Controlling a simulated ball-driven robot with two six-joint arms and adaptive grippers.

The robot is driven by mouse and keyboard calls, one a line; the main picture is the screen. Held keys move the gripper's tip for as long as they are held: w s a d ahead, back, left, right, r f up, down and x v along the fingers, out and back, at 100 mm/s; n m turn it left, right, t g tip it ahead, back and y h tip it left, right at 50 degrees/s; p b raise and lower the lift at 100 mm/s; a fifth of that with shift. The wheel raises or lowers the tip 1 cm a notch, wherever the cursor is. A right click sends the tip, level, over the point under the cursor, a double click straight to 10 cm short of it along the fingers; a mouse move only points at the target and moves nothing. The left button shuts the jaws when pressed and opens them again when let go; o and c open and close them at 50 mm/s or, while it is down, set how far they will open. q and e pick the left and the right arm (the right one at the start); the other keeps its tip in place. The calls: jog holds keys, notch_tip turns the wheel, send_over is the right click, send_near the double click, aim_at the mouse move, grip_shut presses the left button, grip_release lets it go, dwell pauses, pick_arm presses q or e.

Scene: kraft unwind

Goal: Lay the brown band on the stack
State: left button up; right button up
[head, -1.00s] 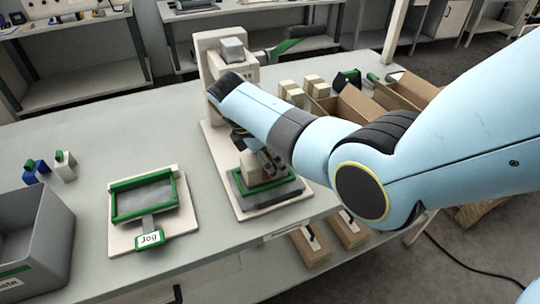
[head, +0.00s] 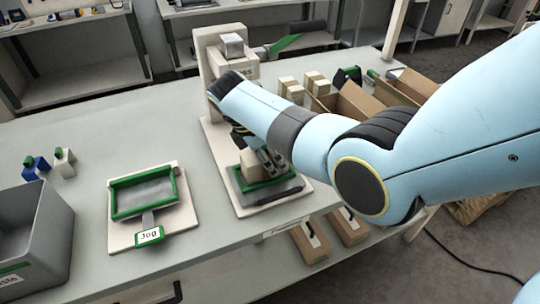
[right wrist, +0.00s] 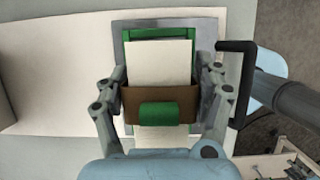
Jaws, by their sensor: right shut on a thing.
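The brown band (right wrist: 133,106), with a green tab (right wrist: 158,115) at its middle, is between the fingers of my right gripper (right wrist: 160,102), which is shut on it. In the right wrist view it crosses the lower part of the pale stack (right wrist: 158,62). I cannot tell whether it touches the stack. The stack also shows in the head view (head: 249,179), on the green-edged bed (head: 268,189) of a pale press stand. My right gripper (head: 268,160) is beside the stack in the head view, where the band is hidden. My left gripper is not in view.
The press upright (head: 212,58) and its green lever (head: 285,43) rise behind my right gripper. A dark handle (right wrist: 240,85) stands close to the right finger. A green-framed jog tray (head: 118,205) and a grey bin (head: 50,235) are at left. Open cardboard boxes (head: 352,103) are at right.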

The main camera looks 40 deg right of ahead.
jog(key=shift+f, duration=0.1)
jog(key=o, duration=1)
jog(key=shift+c, duration=0.2)
jog(key=shift+a+r, duration=0.1)
jog(key=shift+r, duration=0.1)
jog(key=v, duration=1.1)
jog(key=shift+a+r, duration=0.2)
